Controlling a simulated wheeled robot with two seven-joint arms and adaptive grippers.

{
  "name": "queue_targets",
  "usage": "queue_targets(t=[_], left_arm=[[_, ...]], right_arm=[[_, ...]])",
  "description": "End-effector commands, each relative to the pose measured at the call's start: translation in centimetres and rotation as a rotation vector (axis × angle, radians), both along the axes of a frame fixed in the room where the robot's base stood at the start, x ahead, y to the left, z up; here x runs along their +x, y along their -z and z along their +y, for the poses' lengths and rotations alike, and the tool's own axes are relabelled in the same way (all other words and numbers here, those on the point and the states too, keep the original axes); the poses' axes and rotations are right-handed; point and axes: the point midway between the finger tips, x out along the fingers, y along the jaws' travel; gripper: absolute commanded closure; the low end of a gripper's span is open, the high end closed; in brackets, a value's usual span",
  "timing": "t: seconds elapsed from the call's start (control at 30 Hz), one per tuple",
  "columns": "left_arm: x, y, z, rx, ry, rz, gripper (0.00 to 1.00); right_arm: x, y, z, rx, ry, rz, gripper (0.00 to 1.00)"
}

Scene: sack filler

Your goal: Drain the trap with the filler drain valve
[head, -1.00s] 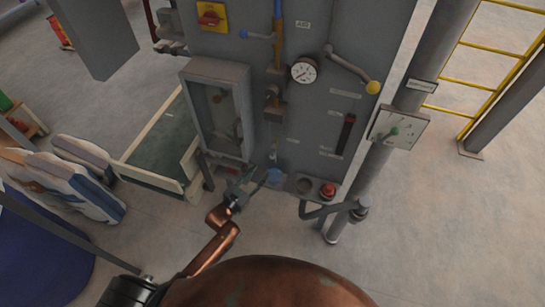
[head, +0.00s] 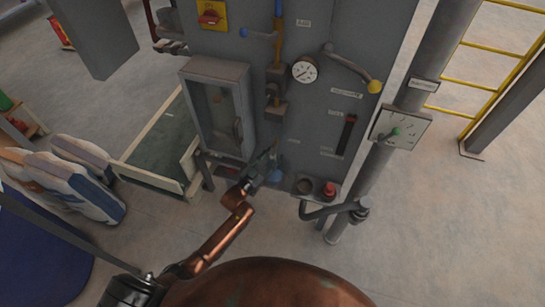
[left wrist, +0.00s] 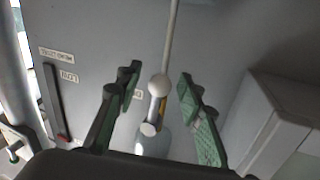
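My left gripper (head: 264,160) is at the lower front of the grey filler panel (head: 310,115), below the air line fittings (head: 275,100). In the left wrist view the gripper (left wrist: 160,105) is open, its two green-padded fingers apart. Between them, in the picture, is a small valve with a pale round end (left wrist: 158,85), a brass-yellow part and a grey round knob (left wrist: 148,128). I cannot tell whether a finger touches it. A pale tube rises above it. In the head view the gripper mostly hides this valve. A blue cup (head: 275,175) shows just below the gripper.
A glass-fronted box (head: 218,110) stands left of the gripper. A red button (head: 329,189) and a grey pipe (head: 345,215) are at the lower right. A gauge (head: 305,69) and a yellow-tipped lever (head: 374,86) are higher up. The floor in front is clear.

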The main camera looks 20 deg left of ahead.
Motion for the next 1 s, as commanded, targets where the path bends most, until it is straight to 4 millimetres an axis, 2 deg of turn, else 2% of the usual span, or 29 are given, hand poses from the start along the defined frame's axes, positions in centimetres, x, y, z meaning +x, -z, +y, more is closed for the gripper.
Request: queue_targets(t=[0.07, 0.57, 1.0], left_arm=[[-0.02, 0.00, 0.00, 0.000, 0.000, 0.000, 0.65], [-0.04, 0.01, 0.01, -0.001, 0.000, 0.000, 1.00], [-0.06, 0.02, 0.02, 0.000, 0.000, 0.000, 1.00]], right_arm=[[0.13, -0.02, -0.06, -0.001, -0.001, -0.002, 0.60], [-0.10, -0.02, -0.18, -0.002, -0.001, 0.002, 0.60], [-0.28, -0.02, -0.19, -0.002, -0.001, 0.004, 0.60]])
